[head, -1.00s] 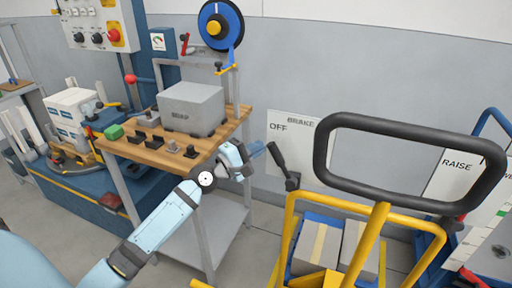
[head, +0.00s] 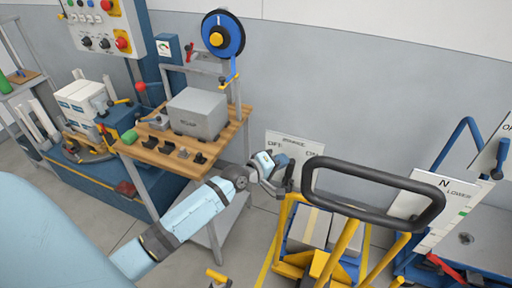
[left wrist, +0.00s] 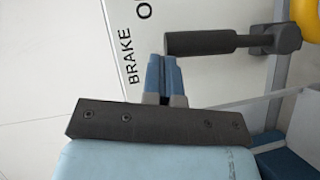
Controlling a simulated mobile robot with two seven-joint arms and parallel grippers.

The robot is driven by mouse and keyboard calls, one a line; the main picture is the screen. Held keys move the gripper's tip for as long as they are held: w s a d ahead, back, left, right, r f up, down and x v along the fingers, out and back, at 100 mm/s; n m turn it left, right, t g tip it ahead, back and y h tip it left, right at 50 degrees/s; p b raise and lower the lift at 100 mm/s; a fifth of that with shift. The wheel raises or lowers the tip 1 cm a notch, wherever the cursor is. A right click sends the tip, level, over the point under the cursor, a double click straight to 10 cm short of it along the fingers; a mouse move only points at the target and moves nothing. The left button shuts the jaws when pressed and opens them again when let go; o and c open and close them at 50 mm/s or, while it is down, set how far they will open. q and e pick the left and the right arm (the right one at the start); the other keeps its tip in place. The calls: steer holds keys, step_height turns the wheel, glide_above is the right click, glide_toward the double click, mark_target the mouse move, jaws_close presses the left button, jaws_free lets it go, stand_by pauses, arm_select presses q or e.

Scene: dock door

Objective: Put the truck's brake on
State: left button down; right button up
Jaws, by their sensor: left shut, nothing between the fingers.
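The brake lever (head: 290,176) has a dark handle and stands about upright in front of a white plate (head: 274,137) marked BRAKE, OFF and ON, behind the yellow truck frame. In the left wrist view the lever's dark handle (left wrist: 200,43) runs sideways from its hub, alongside the BRAKE lettering. My left gripper (head: 281,160) is shut and empty. Its blue fingertips (left wrist: 162,60) are at the handle's free end, on the OFF side, touching it or very close. My right gripper is out of view.
The truck's black loop handle (head: 372,213) stands right of my left gripper. A wooden-topped bench (head: 160,155) with a grey box (head: 197,112) stands to the left. A lift plate marked N and LOWER (head: 420,197) is at the right. Boxes (head: 312,228) lie inside the truck frame.

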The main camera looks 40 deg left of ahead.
arm_select(q)
steer(key=shift+w+d+r+p, duration=0.15)
steer(key=shift+d+r+p, duration=0.1)
steer(key=shift+d+p, duration=0.45)
steer(key=shift+w+d+f+p, duration=0.15)
steer(key=shift+w+d+p, duration=0.05)
steer(key=shift+d+p, duration=0.4)
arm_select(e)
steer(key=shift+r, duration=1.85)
arm_select(q)
steer(key=shift+d, duration=0.1)
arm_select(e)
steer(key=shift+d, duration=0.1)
